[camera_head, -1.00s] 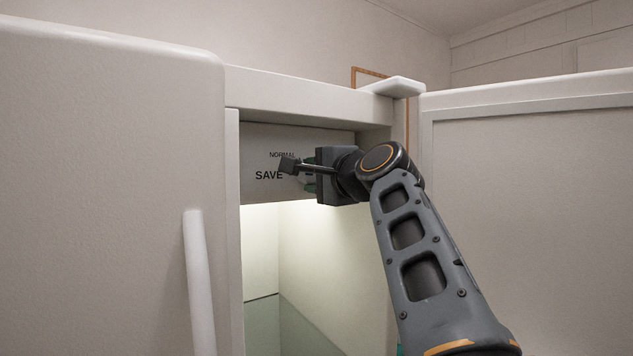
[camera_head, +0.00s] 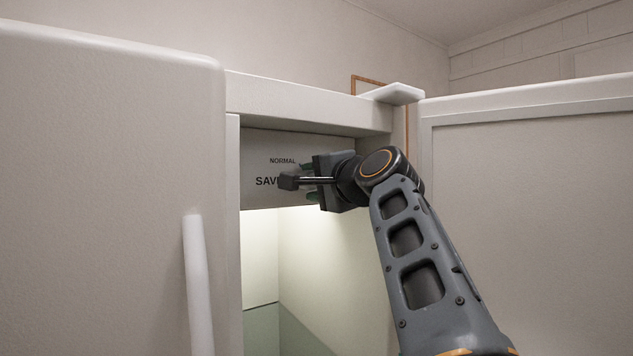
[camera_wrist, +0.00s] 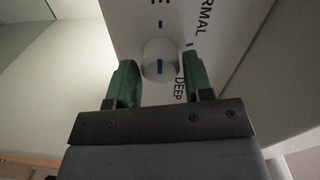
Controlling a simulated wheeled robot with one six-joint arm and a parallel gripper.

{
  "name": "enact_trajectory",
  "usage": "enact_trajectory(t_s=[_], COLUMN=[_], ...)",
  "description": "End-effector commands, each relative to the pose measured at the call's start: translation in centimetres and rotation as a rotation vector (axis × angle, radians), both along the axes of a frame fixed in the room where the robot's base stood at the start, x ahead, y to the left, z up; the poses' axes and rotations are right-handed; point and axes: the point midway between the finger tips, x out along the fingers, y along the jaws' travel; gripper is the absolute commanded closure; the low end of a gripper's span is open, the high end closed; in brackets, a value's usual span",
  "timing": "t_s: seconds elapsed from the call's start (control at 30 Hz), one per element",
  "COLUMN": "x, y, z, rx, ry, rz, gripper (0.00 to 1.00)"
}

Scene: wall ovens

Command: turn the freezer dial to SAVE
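The freezer dial is a white round knob (camera_wrist: 153,47) on the white label panel (camera_head: 257,150) inside the open freezer. In the wrist view a blue stripe on the knob lines up roughly with a blue tick above it, on the side of the cut-off label ending in E. NORMAL and DEEP are printed to its right. My gripper (camera_wrist: 161,66) has its green fingers on either side of the knob, with what look like narrow gaps; contact is hard to tell. In the head view my wrist hides the knob and part of SAVE.
The freezer's lit interior (camera_head: 300,270) lies below the panel. A large pale door with a white handle (camera_head: 198,285) stands at the left. Another pale door (camera_head: 530,200) stands at the right. The frame's top edge (camera_head: 310,100) runs just above my gripper.

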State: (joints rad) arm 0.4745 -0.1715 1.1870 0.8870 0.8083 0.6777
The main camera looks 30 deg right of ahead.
Motion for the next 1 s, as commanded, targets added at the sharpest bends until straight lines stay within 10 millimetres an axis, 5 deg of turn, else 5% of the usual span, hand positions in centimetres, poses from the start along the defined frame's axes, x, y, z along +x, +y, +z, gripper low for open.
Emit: enact_trajectory(t_s=[0.17, 0.53, 1.0], x=[0.0, -0.8, -9.7], y=[0.0, -0.1, -1.3], z=[0.0, 0.0, 0.1], rx=[0.001, 0.002, 0.002], ry=[0.000, -0.001, -0.001], rz=[0.000, -0.002, -0.008], gripper=[0.36, 0.35, 0.35])
